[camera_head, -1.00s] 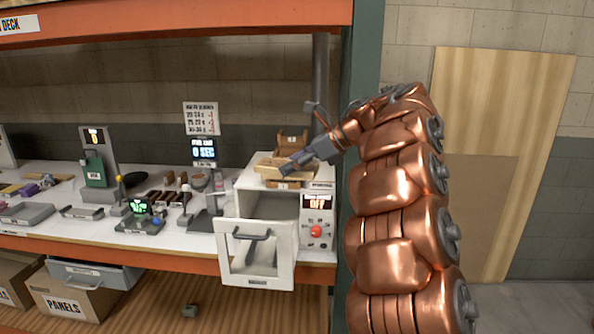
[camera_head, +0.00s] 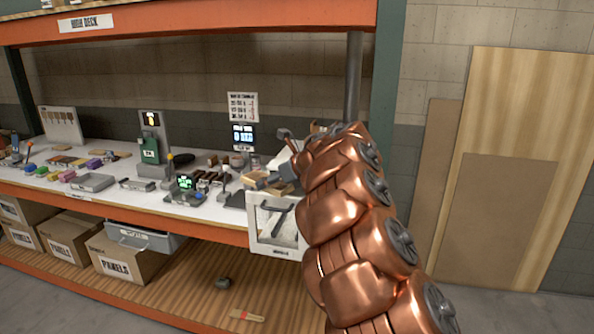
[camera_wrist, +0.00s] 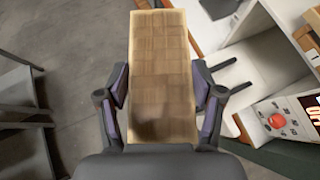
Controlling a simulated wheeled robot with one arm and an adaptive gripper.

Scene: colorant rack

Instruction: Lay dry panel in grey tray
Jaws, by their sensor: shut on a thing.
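My gripper (camera_wrist: 160,105) is shut on a tan wooden panel (camera_wrist: 162,65), with one purple-padded finger at each long side. The panel's face has a darker brown grid pattern, and the grey floor shows beside it. A shallow grey tray (camera_head: 91,183) lies on the bench at the left and looks empty. My gripper is well to the right of it.
Boards lean on the right wall.

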